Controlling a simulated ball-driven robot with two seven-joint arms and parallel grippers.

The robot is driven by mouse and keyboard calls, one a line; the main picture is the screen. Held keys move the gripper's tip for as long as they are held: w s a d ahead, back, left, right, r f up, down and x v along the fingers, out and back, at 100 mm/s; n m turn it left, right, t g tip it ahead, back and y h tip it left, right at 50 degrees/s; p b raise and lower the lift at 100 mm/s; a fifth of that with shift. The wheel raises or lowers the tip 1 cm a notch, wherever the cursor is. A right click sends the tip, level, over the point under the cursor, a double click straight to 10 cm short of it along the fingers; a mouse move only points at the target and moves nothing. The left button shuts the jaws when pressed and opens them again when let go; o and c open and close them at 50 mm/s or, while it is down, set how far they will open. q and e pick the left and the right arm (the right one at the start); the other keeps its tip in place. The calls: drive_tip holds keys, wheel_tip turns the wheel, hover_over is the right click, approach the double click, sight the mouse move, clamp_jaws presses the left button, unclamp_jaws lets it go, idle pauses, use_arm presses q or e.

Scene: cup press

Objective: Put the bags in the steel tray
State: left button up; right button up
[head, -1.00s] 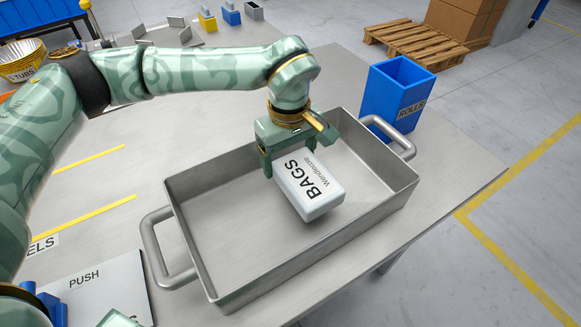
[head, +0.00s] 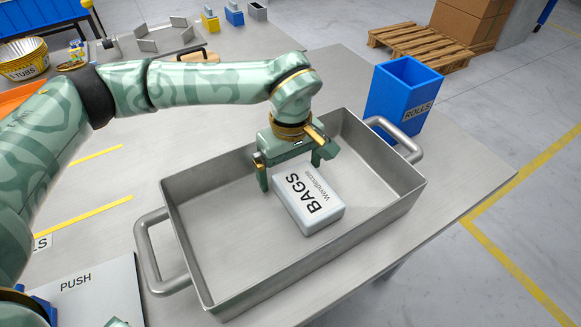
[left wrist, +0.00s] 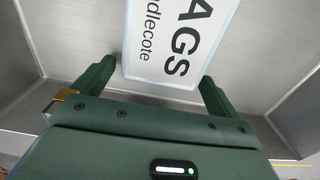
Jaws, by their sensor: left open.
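A white pack labelled BAGS (head: 312,203) lies label up on the floor of the steel tray (head: 240,262), right of the tray's middle. My left gripper (head: 291,168) is over the tray at the pack's far end. It is open, with one finger on each side of that end. In the left wrist view the pack (left wrist: 178,38) shows between and beyond the open fingers (left wrist: 150,85), with a gap at each finger. I cannot tell how high the fingers are above the tray floor.
A blue bin labelled ROLLS (head: 392,100) stands behind the tray's right handle (head: 408,140). A PUSH panel (head: 90,288) lies at the lower left. Yellow tubs (head: 24,62) stand at the far left. Much of the tray floor around the pack is bare.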

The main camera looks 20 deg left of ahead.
use_arm(q)
wheel_tip(320, 180, up, 12)
drive_tip(key=p, duration=0.4)
use_arm(e)
drive_tip(key=shift+t, duration=0.3)
drive_tip(key=r, duration=0.1)
drive_tip(key=w+r, duration=0.2)
drive_tip(key=r, duration=0.1)
drive_tip(key=shift+a, duration=0.25)
use_arm(q)
drive_tip(key=shift+f, duration=0.15)
use_arm(e)
drive_tip(key=shift+d, duration=0.1)
